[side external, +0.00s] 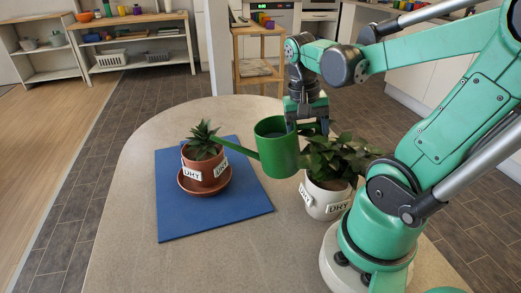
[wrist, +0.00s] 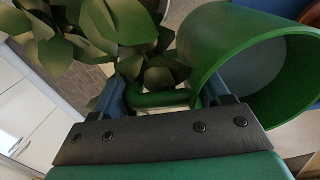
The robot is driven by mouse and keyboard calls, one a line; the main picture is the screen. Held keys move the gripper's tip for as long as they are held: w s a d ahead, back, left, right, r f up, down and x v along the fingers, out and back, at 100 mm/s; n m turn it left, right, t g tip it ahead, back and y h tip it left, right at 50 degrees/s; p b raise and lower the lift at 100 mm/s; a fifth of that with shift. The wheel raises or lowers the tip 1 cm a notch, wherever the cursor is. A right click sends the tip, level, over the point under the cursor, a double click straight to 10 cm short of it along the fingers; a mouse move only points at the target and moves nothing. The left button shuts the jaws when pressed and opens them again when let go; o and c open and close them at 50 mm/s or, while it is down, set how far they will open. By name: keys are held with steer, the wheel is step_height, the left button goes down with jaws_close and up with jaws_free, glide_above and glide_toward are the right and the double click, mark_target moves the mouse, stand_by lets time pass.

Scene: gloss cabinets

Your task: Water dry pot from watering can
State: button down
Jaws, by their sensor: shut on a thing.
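The green watering can (side external: 277,152) is held in the air above the table, its spout pointing left. The spout tip is beside the spiky plant in the terracotta pot (side external: 204,170), about leaf height. My gripper (side external: 306,128) is shut on the can's handle, at the can's right side; the wrist view shows the handle (wrist: 162,99) between the fingers. The terracotta pot stands on a saucer (side external: 205,188). A white pot (side external: 325,201) with a leafy plant stands right of the can. Both pots carry labels that seem to read DRY, though the lettering is small. No water is visible.
A blue mat (side external: 235,205) lies under the terracotta pot and saucer. The leafy plant (side external: 340,158) is close beside my gripper and the can. The table (side external: 130,235) is clear at the front left. Shelves and cabinets stand well behind.

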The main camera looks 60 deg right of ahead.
mark_target(305, 151)
steer(key=shift+r, duration=0.2)
steer(key=shift+r+g, duration=0.3)
steer(key=shift+r, duration=0.05)
steer(key=shift+w+r+h, duration=0.1)
steer(key=shift+r+h, duration=0.2)
steer(key=shift+r, duration=0.05)
steer(key=shift+r+g, duration=0.3)
steer(key=shift+r, duration=0.05)
steer(key=shift+w+a+r, duration=0.1)
steer(key=shift+r, duration=0.1)
stand_by(0.7)
steer(key=shift+r+g+h, duration=0.3)
steer(key=shift+r+g, duration=0.1)
stand_by(0.5)
steer(key=shift+f+t+y, duration=0.55)
steer(key=shift+f+t, duration=0.4)
steer(key=shift+f, duration=0.85)
steer(key=shift+f+t+y, duration=0.55)
steer(key=shift+f+t, duration=0.4)
steer(key=shift+f, duration=0.85)
